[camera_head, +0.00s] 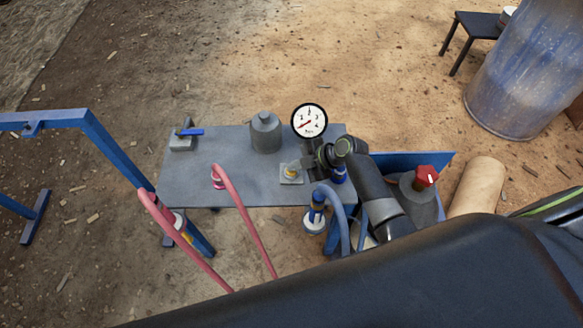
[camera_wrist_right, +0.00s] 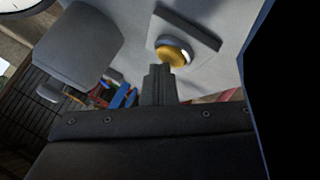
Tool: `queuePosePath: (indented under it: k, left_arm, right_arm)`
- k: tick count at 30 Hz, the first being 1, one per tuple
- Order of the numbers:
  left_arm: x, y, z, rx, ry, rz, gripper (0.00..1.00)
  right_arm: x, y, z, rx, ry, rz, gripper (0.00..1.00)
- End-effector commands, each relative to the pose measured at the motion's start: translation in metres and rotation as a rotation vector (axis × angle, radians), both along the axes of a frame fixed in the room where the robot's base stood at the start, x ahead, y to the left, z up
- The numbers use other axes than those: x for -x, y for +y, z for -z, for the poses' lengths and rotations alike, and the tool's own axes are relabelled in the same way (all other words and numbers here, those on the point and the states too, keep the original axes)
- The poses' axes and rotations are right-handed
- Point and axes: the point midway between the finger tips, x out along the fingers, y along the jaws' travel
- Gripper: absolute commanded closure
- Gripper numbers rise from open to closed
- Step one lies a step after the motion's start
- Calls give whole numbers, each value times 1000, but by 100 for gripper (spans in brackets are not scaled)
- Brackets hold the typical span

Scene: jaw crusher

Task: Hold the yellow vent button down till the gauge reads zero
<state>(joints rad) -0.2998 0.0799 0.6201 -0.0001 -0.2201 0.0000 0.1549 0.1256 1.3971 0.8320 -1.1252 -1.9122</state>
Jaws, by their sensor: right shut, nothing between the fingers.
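The yellow vent button (camera_head: 291,170) sits on a small light plate on the grey bench, and it shows large in the wrist view (camera_wrist_right: 174,52). My right gripper (camera_head: 306,168) is at the button's right side in the head view. In the wrist view its closed fingers (camera_wrist_right: 158,72) are empty, with their tips at the button's near edge. I cannot tell whether they touch or press it. The round white gauge (camera_head: 309,121) stands behind; its red needle points to the lower left, and the numbers are too small to read. My left gripper is out of view.
A red knob (camera_head: 426,176) tops a grey cylinder at right. Blue hoses (camera_head: 338,215) hang in front, close to my right arm.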

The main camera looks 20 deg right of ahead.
Motion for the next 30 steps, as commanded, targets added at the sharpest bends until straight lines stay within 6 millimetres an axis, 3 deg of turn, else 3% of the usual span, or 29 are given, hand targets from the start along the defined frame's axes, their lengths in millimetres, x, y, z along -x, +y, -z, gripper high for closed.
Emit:
queuePosePath:
  k: [10,23,30]
  left_arm:
    - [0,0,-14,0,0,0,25]
    - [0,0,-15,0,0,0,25]
    - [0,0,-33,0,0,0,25]
  right_arm:
    - [0,0,-18,1,2,-1,100]
    - [0,0,-21,0,0,0,100]
    - [0,0,-42,1,-1,0,100]
